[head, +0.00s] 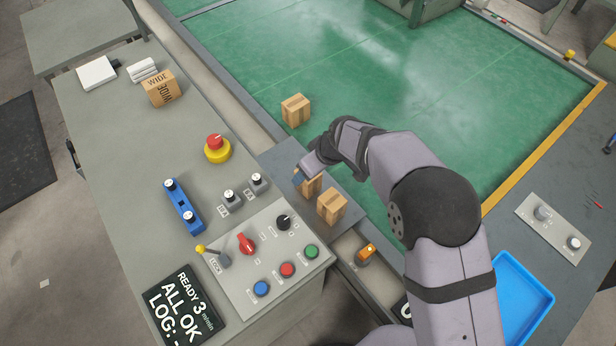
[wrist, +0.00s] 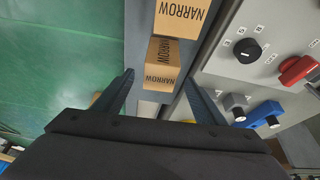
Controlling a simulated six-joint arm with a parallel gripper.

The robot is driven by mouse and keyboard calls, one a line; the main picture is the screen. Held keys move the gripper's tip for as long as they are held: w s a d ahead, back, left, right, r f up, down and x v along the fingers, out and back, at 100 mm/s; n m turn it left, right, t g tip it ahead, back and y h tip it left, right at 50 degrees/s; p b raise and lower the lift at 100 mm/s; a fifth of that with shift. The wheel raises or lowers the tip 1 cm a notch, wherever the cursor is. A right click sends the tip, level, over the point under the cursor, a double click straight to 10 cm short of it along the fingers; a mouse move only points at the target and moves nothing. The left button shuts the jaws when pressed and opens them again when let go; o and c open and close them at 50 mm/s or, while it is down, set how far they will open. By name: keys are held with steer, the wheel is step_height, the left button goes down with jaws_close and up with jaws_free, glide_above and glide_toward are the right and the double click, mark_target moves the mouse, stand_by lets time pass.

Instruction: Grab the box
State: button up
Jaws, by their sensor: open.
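My gripper (wrist: 159,78) is open, its two fingers on either side of the near end of a cardboard box (wrist: 163,58) marked NARROW. Whether the fingertips reach down beside the box or stay above it I cannot tell. In the head view this box (head: 312,187) sits on a grey strip, partly hidden under my gripper (head: 300,174). A second NARROW box (wrist: 182,18) stands just beyond it on the strip; it also shows in the head view (head: 331,207). A third box (head: 295,109) stands apart on the green surface. A box marked WIDE (head: 160,89) sits on the grey bench.
The control panel (head: 268,263) with knobs and buttons lies close beside the strip. A yellow and red emergency button (head: 217,149) and a blue fixture (head: 182,206) stand on the bench. A blue tray (head: 518,290) lies at right. The green surface is mostly clear.

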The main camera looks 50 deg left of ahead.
steer(key=shift+p+x, duration=0.6)
steer(key=shift+x, duration=1)
steer(key=shift+a, duration=0.1)
steer(key=c, duration=1.3)
